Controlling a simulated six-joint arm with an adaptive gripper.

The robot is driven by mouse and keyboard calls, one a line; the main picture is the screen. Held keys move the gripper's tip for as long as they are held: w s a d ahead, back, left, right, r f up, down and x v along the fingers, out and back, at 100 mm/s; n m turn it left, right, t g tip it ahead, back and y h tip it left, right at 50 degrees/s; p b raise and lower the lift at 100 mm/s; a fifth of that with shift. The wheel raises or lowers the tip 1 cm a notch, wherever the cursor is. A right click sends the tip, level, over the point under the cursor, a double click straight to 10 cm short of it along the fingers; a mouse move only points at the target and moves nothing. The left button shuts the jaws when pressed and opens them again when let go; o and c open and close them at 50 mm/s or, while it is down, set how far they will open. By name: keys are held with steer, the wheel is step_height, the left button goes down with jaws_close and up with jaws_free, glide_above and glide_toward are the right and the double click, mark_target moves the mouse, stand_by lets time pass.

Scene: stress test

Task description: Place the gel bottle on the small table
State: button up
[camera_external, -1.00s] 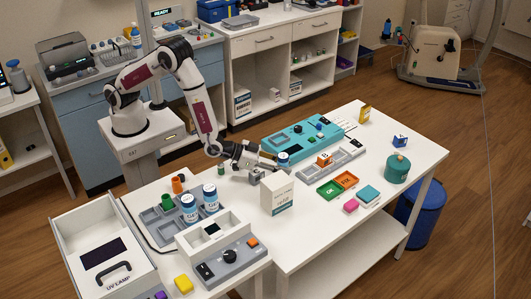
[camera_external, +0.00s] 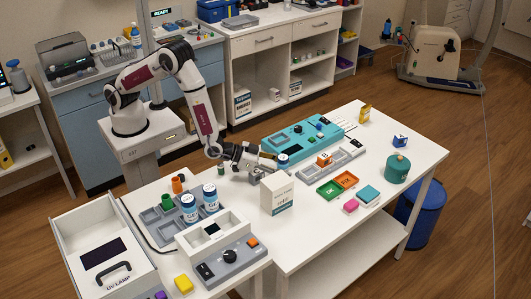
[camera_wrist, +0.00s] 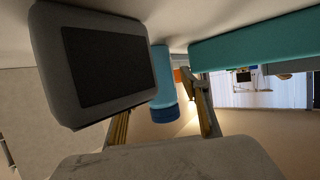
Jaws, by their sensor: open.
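My gripper (camera_external: 266,164) is open, low over the white table, pointing right. In the wrist view its two fingers (camera_wrist: 163,118) stand apart. A light blue bottle with a dark blue cap (camera_wrist: 163,85) shows between the fingers in that picture; I see no contact. A small blue-topped container (camera_external: 283,159) stands just off the fingertips in the external view and looks like the same thing. No readable label confirms it as the gel bottle. The white table (camera_external: 330,235) is partly covered.
A white carton (camera_external: 277,194) stands close in front of my gripper. A teal device (camera_external: 303,136) lies behind it and a grey tray (camera_external: 335,163) to its right. Green and orange trays (camera_external: 330,190) and a teal canister (camera_external: 397,168) are farther right. The table's front right is clear.

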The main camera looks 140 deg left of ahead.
steer(key=shift+r, duration=0.2)
steer(key=shift+v, duration=0.95)
steer(key=shift+s+d+r, duration=0.15)
steer(key=shift+d+r, duration=0.05)
steer(key=shift+r, duration=0.7)
steer(key=shift+s+d+r, duration=0.15)
steer(key=shift+d+r, duration=0.05)
steer(key=shift+r, duration=2.5)
steer(key=shift+r, duration=0.1)
